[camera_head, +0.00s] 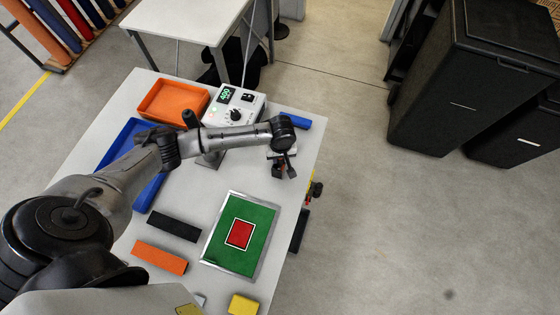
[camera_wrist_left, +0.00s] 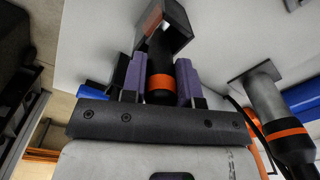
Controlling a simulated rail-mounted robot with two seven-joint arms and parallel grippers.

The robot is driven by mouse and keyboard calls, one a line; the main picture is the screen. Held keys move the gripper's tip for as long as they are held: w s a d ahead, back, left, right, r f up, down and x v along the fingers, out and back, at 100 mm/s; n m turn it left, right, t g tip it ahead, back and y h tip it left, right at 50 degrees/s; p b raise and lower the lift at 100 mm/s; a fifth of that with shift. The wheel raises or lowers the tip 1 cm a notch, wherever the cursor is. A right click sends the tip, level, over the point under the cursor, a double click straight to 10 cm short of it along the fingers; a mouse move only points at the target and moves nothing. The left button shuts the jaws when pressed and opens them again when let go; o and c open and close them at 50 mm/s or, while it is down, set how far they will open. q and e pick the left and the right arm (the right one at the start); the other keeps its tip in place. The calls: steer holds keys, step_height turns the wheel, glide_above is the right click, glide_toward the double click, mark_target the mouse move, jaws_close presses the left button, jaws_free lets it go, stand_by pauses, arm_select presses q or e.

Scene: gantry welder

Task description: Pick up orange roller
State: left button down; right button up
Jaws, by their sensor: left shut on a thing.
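My left gripper (camera_head: 284,170) is over the far right part of the white table. In the left wrist view its purple fingers (camera_wrist_left: 162,80) are shut on a dark handle with an orange band (camera_wrist_left: 160,82), which I take to be the orange roller. A dark square open-ended piece with orange-brown inside (camera_wrist_left: 165,28) is at the handle's far end; I cannot tell whether it is part of it or a holder. In the head view the held thing is small and mostly hidden. My right gripper is not in view.
A control box with a green display (camera_head: 235,105) stands behind my arm, beside an orange tray (camera_head: 172,101) and blue tray (camera_head: 113,148). A green mat (camera_head: 259,250), a black block (camera_head: 174,226) and an orange block (camera_head: 160,257) lie nearer. A grey holder (camera_wrist_left: 258,88) is to the right.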

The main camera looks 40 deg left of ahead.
arm_select(q)
steer(key=shift+r, duration=0.1)
step_height(320, 180, up, 9)
steer(key=shift+r, duration=0.45)
steer(key=shift+r+p, duration=0.45)
steer(key=shift+r, duration=0.05)
step_height(320, 180, up, 8)
steer(key=p, duration=1.1)
steer(key=shift+r, duration=0.25)
stand_by(0.6)
